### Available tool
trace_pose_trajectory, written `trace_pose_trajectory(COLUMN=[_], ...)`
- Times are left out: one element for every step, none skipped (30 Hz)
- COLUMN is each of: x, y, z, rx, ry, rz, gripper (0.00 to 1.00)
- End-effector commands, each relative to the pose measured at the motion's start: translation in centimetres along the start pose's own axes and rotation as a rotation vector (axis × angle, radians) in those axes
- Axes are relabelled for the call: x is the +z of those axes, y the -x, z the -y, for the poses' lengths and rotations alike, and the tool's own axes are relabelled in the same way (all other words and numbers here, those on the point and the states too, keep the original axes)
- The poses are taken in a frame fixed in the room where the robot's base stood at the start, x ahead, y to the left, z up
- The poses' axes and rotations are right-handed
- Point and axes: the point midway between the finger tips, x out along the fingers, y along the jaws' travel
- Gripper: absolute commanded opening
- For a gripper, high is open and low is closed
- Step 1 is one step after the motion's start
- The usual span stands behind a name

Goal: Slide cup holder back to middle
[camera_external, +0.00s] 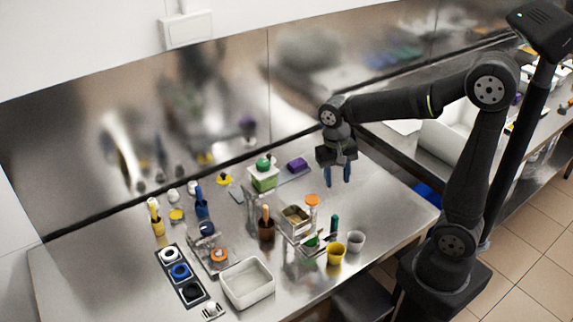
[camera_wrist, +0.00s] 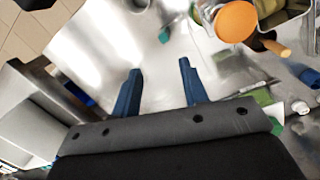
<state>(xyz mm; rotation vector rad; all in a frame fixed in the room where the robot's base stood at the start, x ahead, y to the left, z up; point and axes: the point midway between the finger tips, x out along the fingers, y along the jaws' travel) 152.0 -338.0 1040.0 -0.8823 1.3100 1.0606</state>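My gripper (camera_external: 338,176) hangs above the right back part of the steel table, with its blue fingers pointing down. In the wrist view my gripper (camera_wrist: 160,85) is open, with only bare shiny metal showing between its fingers. A yellow cup (camera_external: 336,254) and a pale grey cup (camera_external: 356,241) stand near the front right edge, away from my gripper. A small clear stand (camera_external: 300,233) carries a metal tub (camera_external: 296,215) left of them. I cannot tell for sure which piece is the cup holder.
A green-lidded container (camera_external: 263,179) and a purple block (camera_external: 297,165) are at the back. A white tub (camera_external: 247,283) is in front.

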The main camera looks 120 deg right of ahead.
Motion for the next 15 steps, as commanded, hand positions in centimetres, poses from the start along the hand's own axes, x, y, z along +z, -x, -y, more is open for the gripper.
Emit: trace_pose_trajectory(x=[-0.1,0.0,0.1,0.1,0.1,0.1,0.0,0.0,0.0,0.0,0.0,0.0,-0.1,-0.1,-0.1], y=[-0.7,-0.6,-0.7,-0.8,-0.9,-0.9,-1.0,-1.0,-1.1,-1.2,-1.3,-1.6,-1.8,-2.2,-2.7], z=[-0.5,-0.5,-0.6,-0.6,-0.6,-0.7,-0.7,-0.7,-0.7,-0.7,-0.7,-0.7,-0.7,-0.6,-0.6], rx=[0.004,-0.012,-0.026,-0.033,-0.039,-0.045,-0.049,-0.052,-0.054,-0.055,-0.056,-0.056,-0.056,-0.055,-0.055], ry=[0.06,0.105,0.154,0.187,0.216,0.248,0.267,0.283,0.297,0.306,0.31,0.313,0.314,0.314,0.314], rz=[0.008,-0.015,-0.036,-0.048,-0.059,-0.071,-0.079,-0.086,-0.091,-0.093,-0.095,-0.096,-0.096,-0.095,-0.094], gripper=[0.4,0.4,0.4,0.4,0.4,0.4,0.4,0.4,0.4,0.4,0.4,0.4,0.4,0.4,0.4])
